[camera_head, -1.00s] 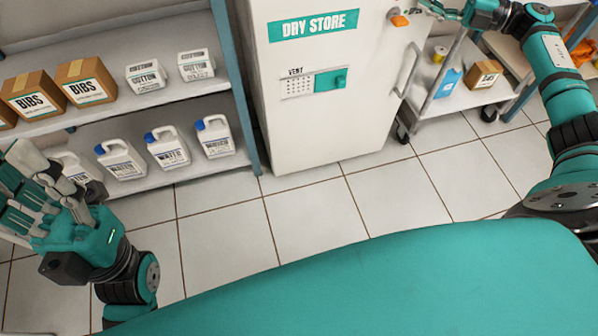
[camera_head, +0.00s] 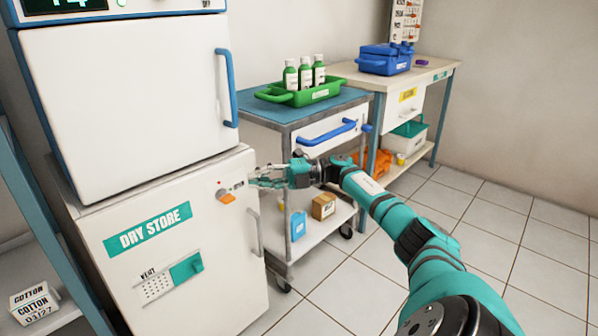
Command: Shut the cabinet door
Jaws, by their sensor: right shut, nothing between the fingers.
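The white DRY STORE cabinet (camera_head: 176,270) stands at the lower left, under another white unit. Its front door carries a teal label, a vent panel (camera_head: 172,278), an orange latch or button (camera_head: 227,197) and a grey handle (camera_head: 255,234). The door looks flush or nearly flush; I cannot tell whether a small gap is left. My right gripper (camera_head: 258,178) is shut and empty beside the upper right part of the door, near the orange piece. Whether it touches the door is unclear. My left gripper is out of view.
The white upper unit (camera_head: 130,95) with a blue handle (camera_head: 227,88) is closed. A trolley (camera_head: 262,110) with a green tray (camera_head: 300,96) of bottles stands right of the cabinet. A bench (camera_head: 440,70) holds a blue case (camera_head: 385,60). Tiled floor is free at right.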

